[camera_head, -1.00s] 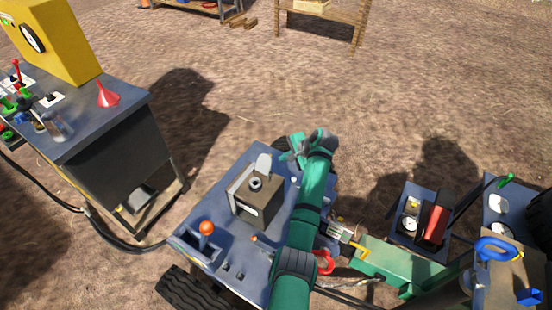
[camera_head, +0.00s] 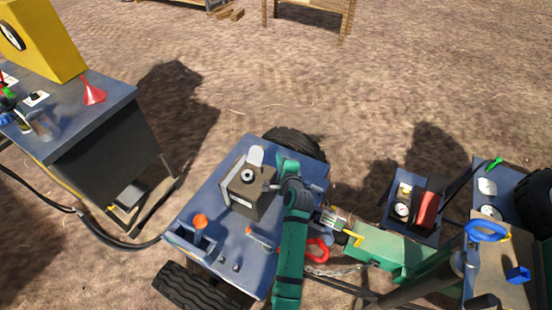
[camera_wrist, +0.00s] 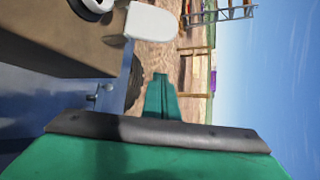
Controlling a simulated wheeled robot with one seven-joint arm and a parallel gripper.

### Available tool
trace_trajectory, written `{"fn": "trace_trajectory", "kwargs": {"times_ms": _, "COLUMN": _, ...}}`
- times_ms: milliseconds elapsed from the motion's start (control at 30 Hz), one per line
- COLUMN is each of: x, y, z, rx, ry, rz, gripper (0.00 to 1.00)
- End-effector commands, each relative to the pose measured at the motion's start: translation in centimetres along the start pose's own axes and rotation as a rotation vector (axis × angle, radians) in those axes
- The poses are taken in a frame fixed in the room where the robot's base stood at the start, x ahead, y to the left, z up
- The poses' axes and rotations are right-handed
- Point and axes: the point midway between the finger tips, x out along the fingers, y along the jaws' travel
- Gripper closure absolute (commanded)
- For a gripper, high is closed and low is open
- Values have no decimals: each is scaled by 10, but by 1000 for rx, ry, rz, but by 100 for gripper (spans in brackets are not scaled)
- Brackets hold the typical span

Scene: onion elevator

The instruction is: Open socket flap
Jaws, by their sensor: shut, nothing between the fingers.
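The socket (camera_head: 247,176) is a pale ring with a dark hole on top of a brown-grey box on the blue trailer. Its light grey flap (camera_head: 256,155) stands out from the far edge, leaving the hole uncovered. In the wrist view the flap (camera_wrist: 151,22) shows as a white rounded plate beside part of the socket ring (camera_wrist: 97,4). My gripper (camera_wrist: 160,80) is shut and empty, its green fingers apart from the flap in that view. In the head view my green arm ends just right of the box; the fingertips are hard to make out there.
An orange-topped lever (camera_head: 200,221) and small switches stand on the trailer's blue top (camera_head: 190,205). A red hook (camera_head: 318,250) and green drawbar (camera_head: 385,252) lie right of my arm. A dark bench (camera_head: 105,125) stands left. Open dirt lies beyond.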

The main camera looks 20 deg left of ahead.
Motion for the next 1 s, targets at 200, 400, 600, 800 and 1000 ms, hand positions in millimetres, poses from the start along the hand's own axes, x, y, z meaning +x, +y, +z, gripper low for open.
{"fn": "trace_trajectory", "kwargs": {"times_ms": 200, "x": 38, "y": -1, "z": -2, "rx": 0, "ry": 1, "rz": 2, "gripper": 100}}
{"fn": "trace_trajectory", "kwargs": {"times_ms": 400, "x": 64, "y": 0, "z": 2, "rx": -3, "ry": -3, "rz": 3, "gripper": 100}}
{"fn": "trace_trajectory", "kwargs": {"times_ms": 600, "x": 83, "y": 2, "z": 4, "rx": -4, "ry": -4, "rz": 5, "gripper": 100}}
{"fn": "trace_trajectory", "kwargs": {"times_ms": 800, "x": 74, "y": 2, "z": 25, "rx": -5, "ry": -5, "rz": 4, "gripper": 100}}
{"fn": "trace_trajectory", "kwargs": {"times_ms": 1000, "x": 69, "y": 1, "z": 38, "rx": -4, "ry": -4, "rz": 3, "gripper": 100}}
